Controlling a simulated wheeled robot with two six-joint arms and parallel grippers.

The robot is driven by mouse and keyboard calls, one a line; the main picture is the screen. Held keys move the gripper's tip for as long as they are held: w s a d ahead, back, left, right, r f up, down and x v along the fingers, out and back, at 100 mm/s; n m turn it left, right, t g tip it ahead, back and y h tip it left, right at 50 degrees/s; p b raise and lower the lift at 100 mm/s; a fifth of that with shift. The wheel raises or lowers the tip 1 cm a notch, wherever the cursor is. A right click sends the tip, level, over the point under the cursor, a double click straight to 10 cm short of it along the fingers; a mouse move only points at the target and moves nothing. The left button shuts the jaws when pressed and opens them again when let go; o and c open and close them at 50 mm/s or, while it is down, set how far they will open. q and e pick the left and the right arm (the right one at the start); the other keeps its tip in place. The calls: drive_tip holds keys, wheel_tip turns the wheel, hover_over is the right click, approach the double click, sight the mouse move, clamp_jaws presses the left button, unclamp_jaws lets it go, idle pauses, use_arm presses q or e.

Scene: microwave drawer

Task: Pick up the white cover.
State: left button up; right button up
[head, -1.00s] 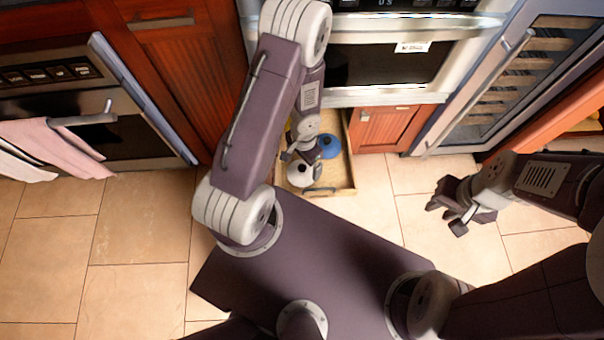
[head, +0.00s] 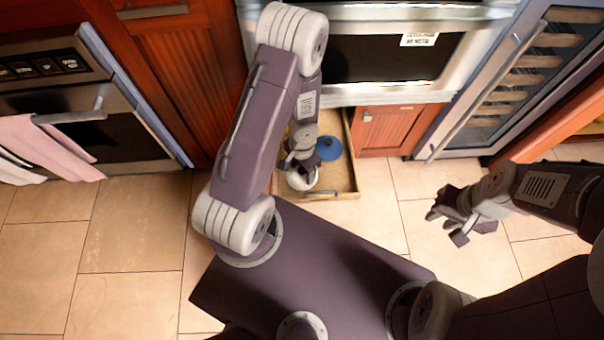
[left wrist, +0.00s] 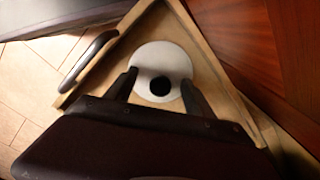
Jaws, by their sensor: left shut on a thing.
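The white cover (head: 302,183), a round lid with a black knob, is in the open wooden drawer near its front. In the left wrist view the cover (left wrist: 172,58) lies between my left gripper's two fingers (left wrist: 159,80), its knob showing between them. In the head view my left gripper (head: 301,171) is low over the cover and hides part of it. It is shut on the cover; the exact contact is hard to see. My right gripper (head: 447,226) is open and empty above the floor at the right.
A blue lid (head: 328,148) lies in the drawer (head: 345,178) just behind the white cover. The drawer's walls and front handle are close around my left gripper. An oven with a pink towel (head: 62,150) is at the left, and a wine cooler (head: 500,95) at the right.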

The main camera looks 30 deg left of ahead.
use_arm(q)
drive_tip(key=shift+s, duration=0.15)
drive_tip(key=shift+r+p, duration=0.3)
drive_tip(key=shift+p, duration=0.15)
drive_tip(key=shift+c, duration=1.1)
drive_tip(key=r+p, duration=0.1)
drive_tip(key=p, duration=0.1)
drive_tip(key=r+p, duration=0.1)
drive_tip(key=r, duration=0.1)
drive_tip(key=r+p, duration=0.2)
drive_tip(key=shift+w+d+p, duration=0.25)
drive_tip(key=shift+w+p, duration=0.05)
drive_tip(key=shift+p, duration=0.05)
clamp_jaws()
drive_tip(key=w+d+r+p, duration=0.5)
drive_tip(key=d+p, duration=0.4)
drive_tip(key=p, duration=1.1)
drive_tip(key=shift+w+d, duration=0.2)
drive_tip(key=shift+w, duration=0.15)
